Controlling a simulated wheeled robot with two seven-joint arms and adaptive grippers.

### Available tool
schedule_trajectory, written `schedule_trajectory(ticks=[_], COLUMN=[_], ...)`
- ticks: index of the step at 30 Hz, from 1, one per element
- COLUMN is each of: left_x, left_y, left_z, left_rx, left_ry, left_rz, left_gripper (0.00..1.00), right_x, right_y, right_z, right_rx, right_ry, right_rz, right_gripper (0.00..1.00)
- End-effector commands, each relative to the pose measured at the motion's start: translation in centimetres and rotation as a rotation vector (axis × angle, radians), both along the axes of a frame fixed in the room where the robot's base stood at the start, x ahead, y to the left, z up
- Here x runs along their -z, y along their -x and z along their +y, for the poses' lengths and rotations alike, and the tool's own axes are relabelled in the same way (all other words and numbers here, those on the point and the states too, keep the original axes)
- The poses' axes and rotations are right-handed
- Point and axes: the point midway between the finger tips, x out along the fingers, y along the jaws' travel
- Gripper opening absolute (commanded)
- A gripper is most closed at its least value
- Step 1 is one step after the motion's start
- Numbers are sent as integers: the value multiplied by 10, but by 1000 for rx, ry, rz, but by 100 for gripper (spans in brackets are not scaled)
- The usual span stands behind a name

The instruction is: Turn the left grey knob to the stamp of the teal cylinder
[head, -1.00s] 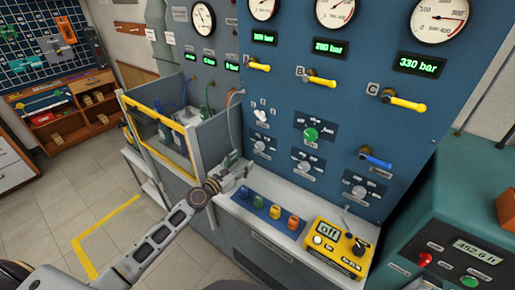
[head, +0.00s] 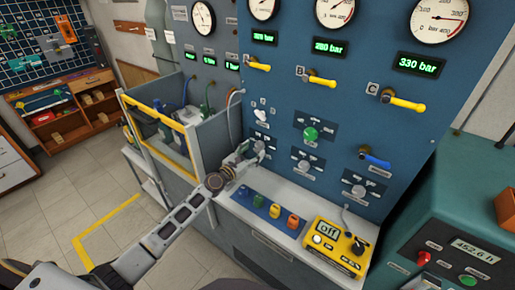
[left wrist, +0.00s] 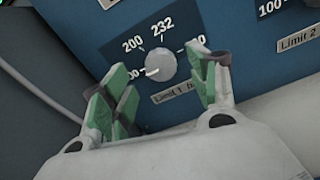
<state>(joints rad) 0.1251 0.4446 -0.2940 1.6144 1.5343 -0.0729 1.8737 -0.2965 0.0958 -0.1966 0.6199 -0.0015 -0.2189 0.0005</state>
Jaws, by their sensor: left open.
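The left grey knob (left wrist: 160,65) is on the blue panel, above a "Limit 1" label. Marks "200" and "232" are above it, with partly hidden numbers at either side. Its white pointer line faces left, toward the lower left mark. My left gripper (left wrist: 163,92) is open, its green-padded fingers below and either side of the knob, nothing between them. In the head view the left gripper (head: 243,155) is just left of and below the knob (head: 259,147). I cannot make out a teal cylinder or its stamp. My right gripper is not in view.
A ledge below holds several coloured plugs (head: 275,212) and a yellow meter (head: 338,246) reading "off". A green knob (head: 310,134), more grey knobs (head: 304,167) and yellow levers (head: 402,103) are to the right. A yellow-framed bay (head: 160,120) stands left of the arm.

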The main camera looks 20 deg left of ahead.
Motion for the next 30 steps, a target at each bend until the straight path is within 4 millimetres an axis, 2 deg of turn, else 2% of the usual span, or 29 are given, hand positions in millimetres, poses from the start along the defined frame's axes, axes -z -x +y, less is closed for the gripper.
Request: schedule_trajectory(ticks=[15, 28, 30], left_x=[0, 0, 0], left_y=[-32, -35, -35], left_z=[-12, -13, -13], left_rx=[0, 0, 0], left_ry=[0, 0, 0], left_rz=[0, 0, 0], left_gripper=[60, 60, 52], right_x=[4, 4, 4], right_y=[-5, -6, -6], right_z=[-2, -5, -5], right_rx=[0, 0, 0], right_ry=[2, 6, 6], right_rz=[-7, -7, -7], right_gripper=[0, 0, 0])
